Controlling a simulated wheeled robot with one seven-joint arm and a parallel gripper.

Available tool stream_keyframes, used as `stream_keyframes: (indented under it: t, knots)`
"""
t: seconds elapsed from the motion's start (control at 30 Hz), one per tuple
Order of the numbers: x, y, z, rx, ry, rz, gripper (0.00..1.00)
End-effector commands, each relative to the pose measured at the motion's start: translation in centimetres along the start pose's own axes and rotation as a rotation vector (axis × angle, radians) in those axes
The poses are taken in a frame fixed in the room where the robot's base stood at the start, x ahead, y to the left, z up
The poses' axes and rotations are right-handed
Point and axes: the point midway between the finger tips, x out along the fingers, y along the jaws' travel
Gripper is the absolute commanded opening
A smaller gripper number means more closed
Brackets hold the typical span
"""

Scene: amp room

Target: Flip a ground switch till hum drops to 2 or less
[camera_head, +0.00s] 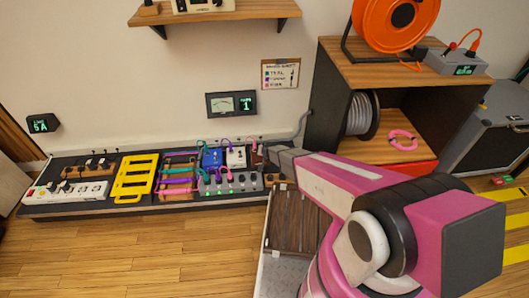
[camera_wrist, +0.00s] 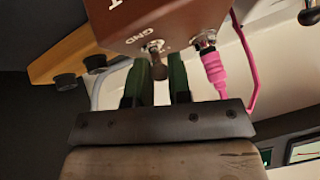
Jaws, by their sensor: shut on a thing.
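The brown box (camera_wrist: 165,22) fills the top of the wrist view, with a small metal ground switch (camera_wrist: 155,48) on its face beside the letters GND. My gripper (camera_wrist: 160,75) is shut on the switch lever, a dark green finger on either side. In the head view my gripper (camera_head: 272,153) reaches to the right part of the pedal bench and hides most of the brown box there. The wall meter (camera_head: 231,104) has a dial and a green digit that looks like 1.
A pink plug and cable (camera_wrist: 215,72) sit close right of the switch. The low bench (camera_head: 60,208) holds a yellow frame (camera_head: 134,178), a blue pedal (camera_head: 212,158) and a grey knobbed box (camera_head: 228,182). A wooden cabinet (camera_head: 330,70) stands right. Floor in front is clear at left.

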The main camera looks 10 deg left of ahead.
Motion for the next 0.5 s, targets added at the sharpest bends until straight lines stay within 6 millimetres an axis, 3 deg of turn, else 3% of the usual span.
stream_keyframes:
  t: [0.5]
  knots:
    - [-0.04,0.18,0.25,-0.010,0.092,-0.032,0.00]
